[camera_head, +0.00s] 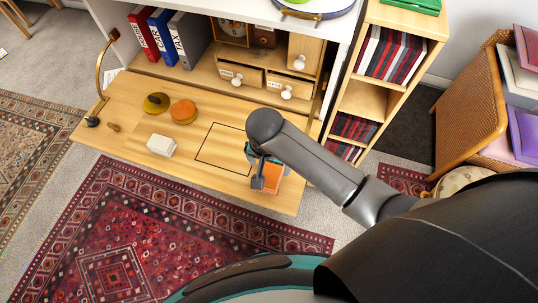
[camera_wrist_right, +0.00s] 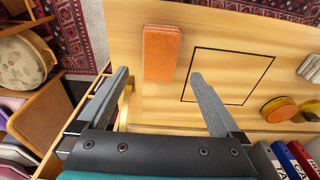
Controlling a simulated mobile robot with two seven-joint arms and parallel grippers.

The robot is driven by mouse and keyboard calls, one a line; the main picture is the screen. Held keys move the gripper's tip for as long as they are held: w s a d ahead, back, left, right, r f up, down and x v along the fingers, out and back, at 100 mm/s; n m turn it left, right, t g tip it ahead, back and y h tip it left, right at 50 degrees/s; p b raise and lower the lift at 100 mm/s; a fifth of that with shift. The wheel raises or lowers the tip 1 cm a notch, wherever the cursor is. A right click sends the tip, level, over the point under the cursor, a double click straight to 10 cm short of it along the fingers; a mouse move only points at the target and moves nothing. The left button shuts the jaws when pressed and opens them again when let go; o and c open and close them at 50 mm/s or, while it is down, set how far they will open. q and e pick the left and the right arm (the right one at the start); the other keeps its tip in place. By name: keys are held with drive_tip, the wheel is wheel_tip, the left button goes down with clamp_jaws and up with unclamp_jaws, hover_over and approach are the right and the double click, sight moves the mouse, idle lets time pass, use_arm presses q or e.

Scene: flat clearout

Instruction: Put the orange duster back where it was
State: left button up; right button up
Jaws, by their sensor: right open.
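The orange duster (camera_wrist_right: 161,52) is a flat oblong block lying on the wooden desk top. It lies to the left of a black outlined square (camera_wrist_right: 228,75) in the right wrist view, outside the outline. In the head view the duster (camera_head: 273,177) shows at the desk's right end, partly hidden by my right gripper (camera_head: 262,178). My right gripper (camera_wrist_right: 160,78) is open, with its fingers apart and pointing towards the duster's near end. Nothing is held between them. The outlined square (camera_head: 222,148) is empty in the head view. My left gripper is not in view.
Binders (camera_head: 165,36) and small drawers (camera_head: 240,75) stand at the back. A bookshelf (camera_head: 360,100) is beyond the right end.

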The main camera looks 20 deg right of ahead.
wheel_tip(320, 180, up, 3)
drive_tip(key=shift+s+a, duration=0.15)
